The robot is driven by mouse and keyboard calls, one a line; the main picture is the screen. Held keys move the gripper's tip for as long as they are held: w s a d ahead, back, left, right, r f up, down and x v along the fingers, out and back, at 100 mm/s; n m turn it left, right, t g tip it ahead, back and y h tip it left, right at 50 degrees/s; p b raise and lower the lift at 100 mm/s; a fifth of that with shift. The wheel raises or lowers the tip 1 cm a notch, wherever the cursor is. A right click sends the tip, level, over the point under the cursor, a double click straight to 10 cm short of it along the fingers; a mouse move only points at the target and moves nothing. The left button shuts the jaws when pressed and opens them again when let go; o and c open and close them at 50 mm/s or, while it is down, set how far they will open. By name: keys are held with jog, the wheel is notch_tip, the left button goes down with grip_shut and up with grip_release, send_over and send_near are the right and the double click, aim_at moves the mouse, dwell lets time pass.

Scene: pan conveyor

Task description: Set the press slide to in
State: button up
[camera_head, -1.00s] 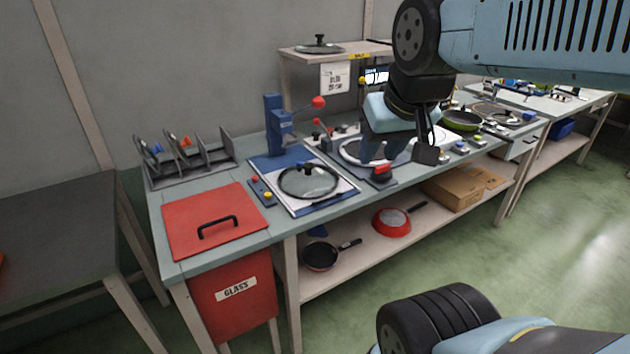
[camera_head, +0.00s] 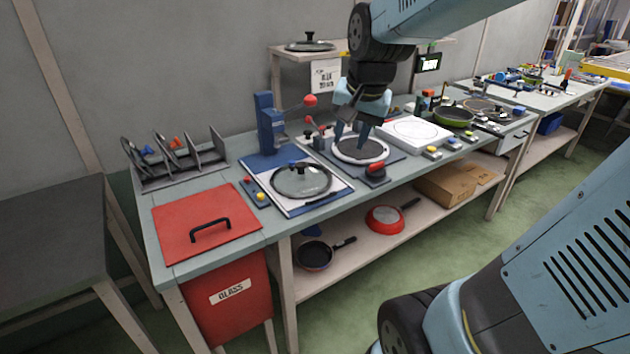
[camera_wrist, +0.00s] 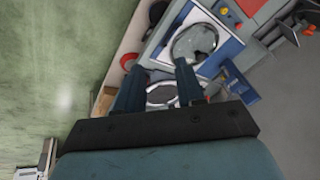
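The press has a blue upright column (camera_head: 269,122) and a lever with a red knob (camera_head: 310,100). My gripper (camera_head: 351,148) is open and empty above the round disc station (camera_head: 372,151) right of the press. Its two spread fingers show in the wrist view (camera_wrist: 159,78).
A red glass bin lid (camera_head: 180,228) lies left of the press. A lid rack (camera_head: 180,160) stands behind it. A small red-topped control (camera_head: 376,170) sits at the disc station's front. A white square plate (camera_head: 413,133) and green pan (camera_head: 454,116) are further right.

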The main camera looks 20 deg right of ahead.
jog(key=w+f+m+g, duration=0.1)
jog(key=w+f+m, duration=0.3)
jog(key=w+f, duration=0.3)
jog(key=m+g, duration=0.1)
jog(key=m, duration=0.3)
send_near(325, 197)
jog(key=f, duration=0.2)
jog(key=w+f, duration=0.1)
jog(key=f, duration=0.4)
jog(key=shift+w+a+f, duration=0.1)
jog(key=shift+w+f, duration=0.25)
jog(key=shift+f, duration=0.05)
grip_shut()
